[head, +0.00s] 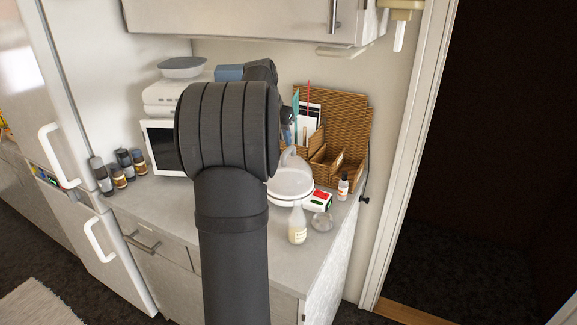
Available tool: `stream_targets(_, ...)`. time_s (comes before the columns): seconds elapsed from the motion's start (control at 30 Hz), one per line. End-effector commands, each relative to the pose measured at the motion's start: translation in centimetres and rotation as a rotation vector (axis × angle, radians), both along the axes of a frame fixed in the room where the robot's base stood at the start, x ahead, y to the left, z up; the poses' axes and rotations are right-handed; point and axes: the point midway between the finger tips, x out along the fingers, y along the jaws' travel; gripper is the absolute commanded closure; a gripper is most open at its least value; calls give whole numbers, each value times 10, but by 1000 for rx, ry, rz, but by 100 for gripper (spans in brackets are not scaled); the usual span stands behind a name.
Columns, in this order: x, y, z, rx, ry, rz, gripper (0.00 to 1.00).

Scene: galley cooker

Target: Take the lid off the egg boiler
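The egg boiler (296,199) is a round white appliance on the counter, right of my arm in the head view. Its translucent domed lid (294,179) sits on top, with a pale arched handle (288,154). My thick dark arm covers the left part of the boiler. A small dark part of my gripper (287,114) shows past the right side of the arm, above the boiler in the picture. Its fingertips cannot be made out, so its opening and any contact with the handle are unclear.
A wicker organiser (343,125) stands behind the boiler. A bottle (297,224), a glass dish (321,221), a red-green box (318,200) and a small bottle (343,187) crowd its front and right. A microwave (161,146) is left. A cabinet (245,20) overhangs.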

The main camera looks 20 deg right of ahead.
Motion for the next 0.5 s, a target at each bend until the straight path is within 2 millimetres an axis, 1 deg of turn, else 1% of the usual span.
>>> stream_targets(0.03, 3, -3, -10, 1, 2, 0, 56)
stream_targets(0.17, 8, -9, -28, 1, 2, -1, 56)
stream_targets(0.43, 13, -13, -42, 0, 0, -1, 56)
stream_targets(0.5, 15, -16, -49, 1, 2, -1, 56)
